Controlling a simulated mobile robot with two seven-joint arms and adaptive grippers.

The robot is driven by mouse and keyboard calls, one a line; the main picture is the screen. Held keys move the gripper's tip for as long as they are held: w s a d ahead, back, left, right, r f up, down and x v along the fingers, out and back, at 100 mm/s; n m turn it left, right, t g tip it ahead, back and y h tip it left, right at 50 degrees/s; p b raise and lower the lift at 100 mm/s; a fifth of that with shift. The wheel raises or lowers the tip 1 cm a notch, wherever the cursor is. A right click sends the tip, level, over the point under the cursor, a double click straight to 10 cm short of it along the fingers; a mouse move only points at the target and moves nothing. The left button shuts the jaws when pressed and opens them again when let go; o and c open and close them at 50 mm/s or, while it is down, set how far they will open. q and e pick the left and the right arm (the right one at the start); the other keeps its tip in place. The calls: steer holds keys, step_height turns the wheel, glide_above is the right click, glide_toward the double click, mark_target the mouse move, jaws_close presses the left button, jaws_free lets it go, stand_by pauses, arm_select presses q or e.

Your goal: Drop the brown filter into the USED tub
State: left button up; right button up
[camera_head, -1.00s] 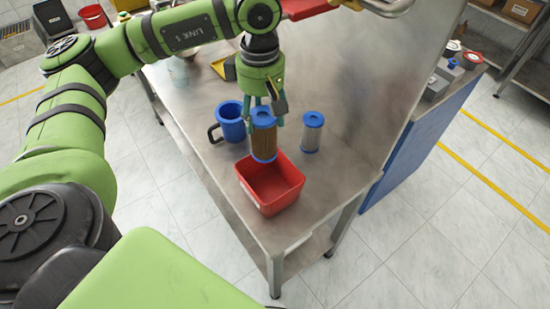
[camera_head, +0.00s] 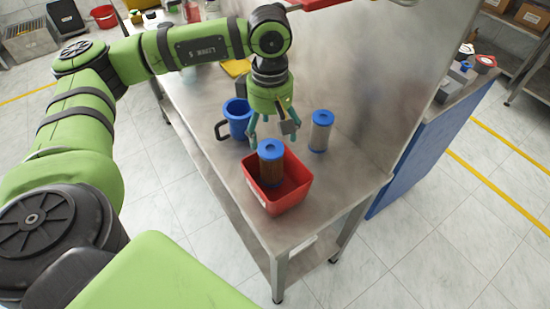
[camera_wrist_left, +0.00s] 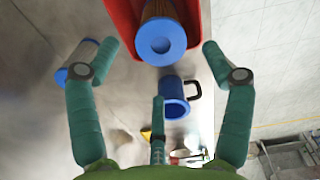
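The brown filter (camera_head: 271,172) with its blue end cap stands roughly upright inside the red tub (camera_head: 296,199), its top showing above the rim. No USED label can be read on the tub. My left gripper (camera_head: 273,140) is just above and behind the filter, fingers spread and empty. In the left wrist view the filter's blue cap (camera_wrist_left: 161,40) lies beyond the open fingertips, with the red tub wall (camera_wrist_left: 122,22) around it. My right gripper is in neither view.
A blue mug (camera_head: 237,119) stands left of my gripper, and a pale filter with blue caps (camera_head: 320,131) stands to the right, both on the metal table (camera_head: 352,163). A metal panel (camera_head: 385,85) rises along the table's right side. The tub is near the front table corner.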

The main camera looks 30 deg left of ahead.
arm_select(q)
steer(key=shift+r, duration=0.1)
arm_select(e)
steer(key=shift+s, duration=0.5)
arm_select(q)
step_height(320, 180, up, 7)
steer(key=shift+r, duration=0.15)
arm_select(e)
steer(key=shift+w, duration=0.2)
arm_select(q)
steer(key=shift+s, duration=0.1)
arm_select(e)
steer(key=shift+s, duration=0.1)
